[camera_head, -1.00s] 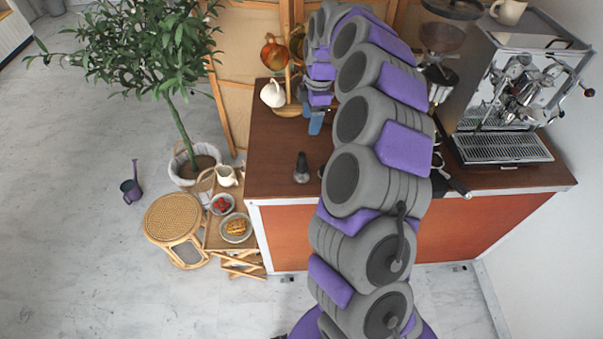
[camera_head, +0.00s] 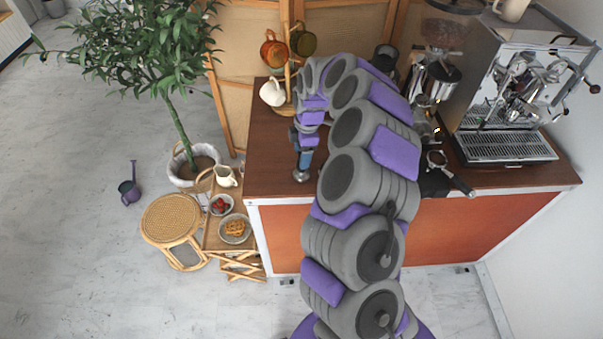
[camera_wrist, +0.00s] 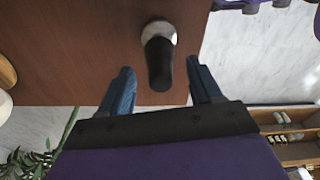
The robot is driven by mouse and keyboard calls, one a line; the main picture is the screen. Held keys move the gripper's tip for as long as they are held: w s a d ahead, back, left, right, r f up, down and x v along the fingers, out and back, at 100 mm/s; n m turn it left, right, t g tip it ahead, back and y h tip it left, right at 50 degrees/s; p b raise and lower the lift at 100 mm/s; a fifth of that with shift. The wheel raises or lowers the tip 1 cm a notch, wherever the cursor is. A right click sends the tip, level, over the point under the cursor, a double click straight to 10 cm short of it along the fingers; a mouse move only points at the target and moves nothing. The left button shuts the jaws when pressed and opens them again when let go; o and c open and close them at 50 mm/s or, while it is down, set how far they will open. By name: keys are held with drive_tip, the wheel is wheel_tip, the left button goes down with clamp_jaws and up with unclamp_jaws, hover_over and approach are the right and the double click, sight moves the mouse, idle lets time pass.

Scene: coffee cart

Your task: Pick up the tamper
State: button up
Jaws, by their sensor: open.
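The tamper (camera_wrist: 159,56) stands on the brown counter (camera_wrist: 70,45) in the wrist view, with a black handle and a shiny metal base. My gripper (camera_wrist: 163,80) is open, its two blue fingers on either side of the tamper's handle with a gap on each side. In the head view the tamper (camera_head: 301,174) shows its metal base near the counter's front left edge. My gripper (camera_head: 305,157) is just over it there and hides most of the handle.
A mug tree (camera_head: 288,72) with several cups stands behind my gripper. The espresso machine (camera_head: 505,100) and a portafilter (camera_head: 450,175) are to the right. A small table (camera_head: 213,241) with bowls and a rattan stool (camera_head: 170,219) stand left of the counter.

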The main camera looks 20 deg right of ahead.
drive_tip(key=shift+f, duration=0.7)
drive_tip(key=shift+r, duration=0.1)
drive_tip(key=shift+c, duration=0.2)
clamp_jaws()
